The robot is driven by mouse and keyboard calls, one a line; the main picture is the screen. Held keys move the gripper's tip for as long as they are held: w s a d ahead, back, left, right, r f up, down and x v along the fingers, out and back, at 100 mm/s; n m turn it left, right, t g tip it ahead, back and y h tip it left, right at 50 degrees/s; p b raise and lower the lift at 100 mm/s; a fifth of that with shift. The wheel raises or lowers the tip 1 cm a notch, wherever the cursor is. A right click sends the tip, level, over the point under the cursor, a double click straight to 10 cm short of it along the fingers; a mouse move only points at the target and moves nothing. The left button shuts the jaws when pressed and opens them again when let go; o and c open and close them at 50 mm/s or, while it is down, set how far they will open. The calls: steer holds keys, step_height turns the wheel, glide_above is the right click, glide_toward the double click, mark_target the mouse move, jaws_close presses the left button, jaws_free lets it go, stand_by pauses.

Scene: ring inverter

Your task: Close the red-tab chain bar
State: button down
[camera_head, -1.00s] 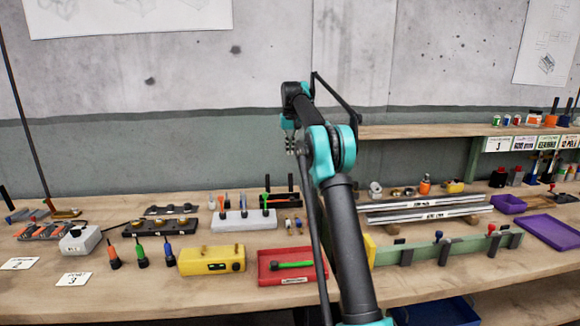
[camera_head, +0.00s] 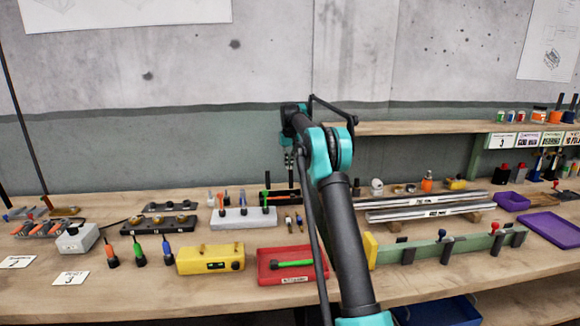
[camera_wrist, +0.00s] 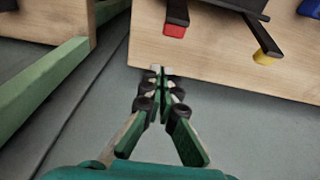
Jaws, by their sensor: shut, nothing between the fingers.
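In the wrist view, a black bar with a red tab (camera_wrist: 174,30) on its end lies at the edge of a wooden surface. A second black bar with a yellow tab (camera_wrist: 265,59) lies to its right. Their far ends run out of the top of the picture or under a dark part. My gripper (camera_wrist: 161,72) is shut and empty, with its tips below and left of the red tab, apart from it. In the head view my gripper (camera_head: 290,165) hangs over the back of the bench; I cannot make out the red-tab bar there.
The bench (camera_head: 130,295) carries a red tray (camera_head: 265,270), a yellow box (camera_head: 205,260), a grey block with upright tools (camera_head: 240,220) and a green rail with clamps (camera_head: 480,243). A shelf (camera_head: 420,128) stands at the back right. A green beam (camera_wrist: 40,90) crosses the wrist view's left.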

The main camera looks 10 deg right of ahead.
steer(key=shift+s+r, duration=0.25)
steer(key=shift+s, duration=0.65)
steer(key=shift+s+r, duration=0.25)
steer(key=shift+s, duration=0.6)
